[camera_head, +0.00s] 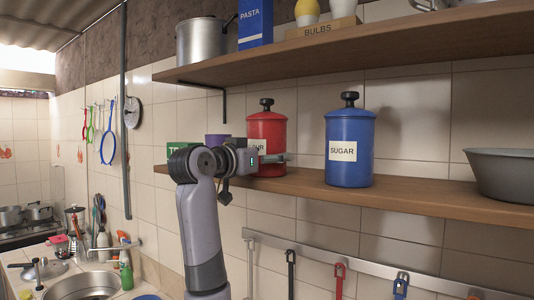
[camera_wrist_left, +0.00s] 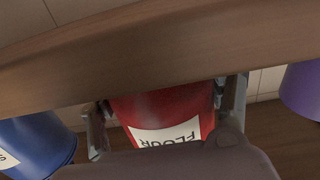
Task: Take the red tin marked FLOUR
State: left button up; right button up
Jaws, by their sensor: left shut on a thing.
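The red tin (camera_head: 266,131) with a black knob lid stands upright at the lower shelf, left of the blue SUGAR tin. In the head view my gripper partly covers its label. My left gripper (camera_head: 276,158) is at the tin's front, around its middle. In the left wrist view, which is upside down, the red tin (camera_wrist_left: 165,103) with its FLOUR label sits between the two fingers of my left gripper (camera_wrist_left: 166,115), which is shut on it. My right gripper is not in view.
The blue SUGAR tin (camera_head: 349,145) stands to the right on the lower shelf (camera_head: 420,193), then a grey bowl (camera_head: 504,174). A purple tin (camera_head: 217,140) and a green box (camera_head: 182,147) are to the left. The upper shelf (camera_head: 370,52) hangs above. Utensils hang below on a rail (camera_head: 350,262).

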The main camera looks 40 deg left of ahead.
pick_arm(q)
jog(key=shift+r, duration=0.1)
jog(key=c, duration=0.6)
jog(key=shift+o, duration=0.2)
